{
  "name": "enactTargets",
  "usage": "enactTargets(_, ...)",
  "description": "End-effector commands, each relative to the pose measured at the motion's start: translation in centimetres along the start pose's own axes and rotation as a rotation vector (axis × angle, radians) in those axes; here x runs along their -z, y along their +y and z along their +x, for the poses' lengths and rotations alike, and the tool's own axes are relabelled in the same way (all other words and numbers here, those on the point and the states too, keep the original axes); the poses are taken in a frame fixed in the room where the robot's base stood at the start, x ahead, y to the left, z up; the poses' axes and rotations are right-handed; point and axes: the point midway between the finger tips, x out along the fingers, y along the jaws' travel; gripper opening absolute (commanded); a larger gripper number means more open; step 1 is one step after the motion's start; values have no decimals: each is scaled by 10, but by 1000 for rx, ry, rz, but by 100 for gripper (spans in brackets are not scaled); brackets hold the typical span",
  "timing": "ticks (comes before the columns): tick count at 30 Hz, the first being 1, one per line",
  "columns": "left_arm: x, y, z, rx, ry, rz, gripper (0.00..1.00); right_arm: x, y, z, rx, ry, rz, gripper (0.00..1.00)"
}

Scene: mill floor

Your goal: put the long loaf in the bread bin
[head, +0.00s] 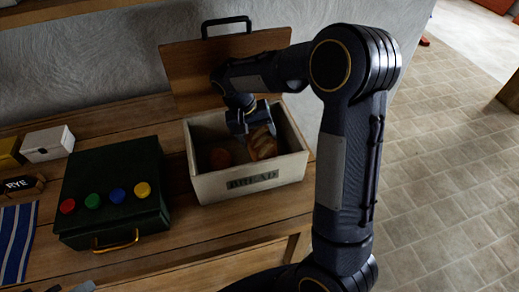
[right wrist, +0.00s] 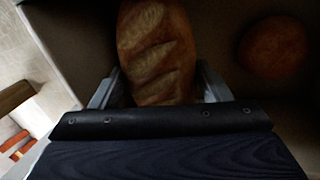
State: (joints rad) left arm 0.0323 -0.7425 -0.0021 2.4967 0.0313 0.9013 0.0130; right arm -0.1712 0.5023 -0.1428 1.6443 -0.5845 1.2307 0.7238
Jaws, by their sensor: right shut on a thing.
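The long loaf (head: 263,142) is golden brown with slashes across its crust. It is inside the cream bread bin (head: 247,186), which is marked BREAD, at the bin's right side. My right gripper (head: 250,121) reaches down into the bin and is shut on the loaf. In the right wrist view the loaf (right wrist: 157,50) lies between the two fingers. Whether it touches the bin floor is hidden. The bin's wooden lid (head: 185,75) with a black handle stands up behind it.
A round loaf (head: 220,157) lies in the bin, left of the long loaf. A dark green case (head: 112,190) with several coloured knobs stands left of the bin. A white box (head: 47,144), a RYE sign (head: 20,184) and a striped cloth (head: 17,240) are farther left.

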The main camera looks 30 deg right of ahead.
Motion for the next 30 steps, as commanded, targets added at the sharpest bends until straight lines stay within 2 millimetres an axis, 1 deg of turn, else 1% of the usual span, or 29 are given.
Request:
enactTargets(9, -15, -14, 30, 0, 0, 0, 36, -3, -21, 41, 0, 0, -2, 45)
enactTargets(17, -14, -13, 28, 0, 1, 0, 36, -4, -22, 39, 0, 1, 0, 45)
enactTargets(21, -15, -14, 30, 0, 1, 0, 36, -4, -23, 43, 0, 0, 0, 45)
enactTargets(22, -15, -14, 29, 0, 1, 0, 36, -4, -23, 42, 0, 0, 0, 74)
enactTargets(26, -15, -13, 29, 0, 1, 0, 36, -4, -22, 42, 0, 0, 0, 91)
enactTargets(27, -15, -13, 29, 0, 1, 0, 36, -4, -22, 42, 0, 0, 0, 93)
enactTargets(30, -15, -13, 29, 0, 1, 0, 36, -4, -22, 42, 0, 0, 0, 93)
